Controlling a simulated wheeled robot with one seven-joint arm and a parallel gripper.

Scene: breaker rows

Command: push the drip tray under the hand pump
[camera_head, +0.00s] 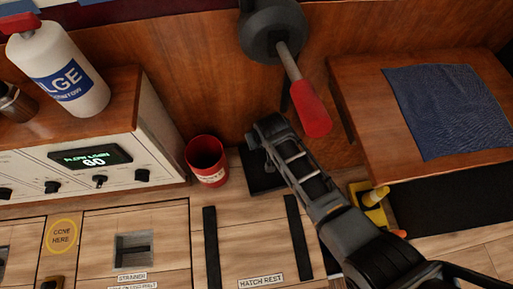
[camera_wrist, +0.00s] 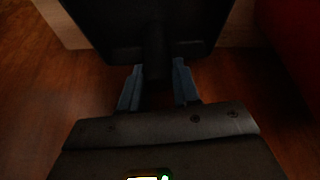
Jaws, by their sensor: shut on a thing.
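The dark drip tray (camera_head: 262,178) lies on the floor by the wooden wall, partly hidden by my gripper. In the wrist view the tray (camera_wrist: 150,35) fills the top middle, and a dark narrow part of it reaches down between my fingers. My gripper (camera_wrist: 158,78) is shut on that part; in the head view my gripper (camera_head: 258,138) is over the tray's far side. The hand pump (camera_head: 268,32) is a dark round body on the wall, its lever slanting down to a red grip (camera_head: 311,110). Whether the tray is directly under the pump is hard to tell.
A red bucket (camera_head: 207,162) stands just left of the tray. A white panel cabinet (camera_head: 150,158) is farther left, and a wooden bench (camera_head: 355,100) with a blue cloth is at right. A yellow object (camera_head: 374,205) sits beside my arm. Floor hatches lie in front.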

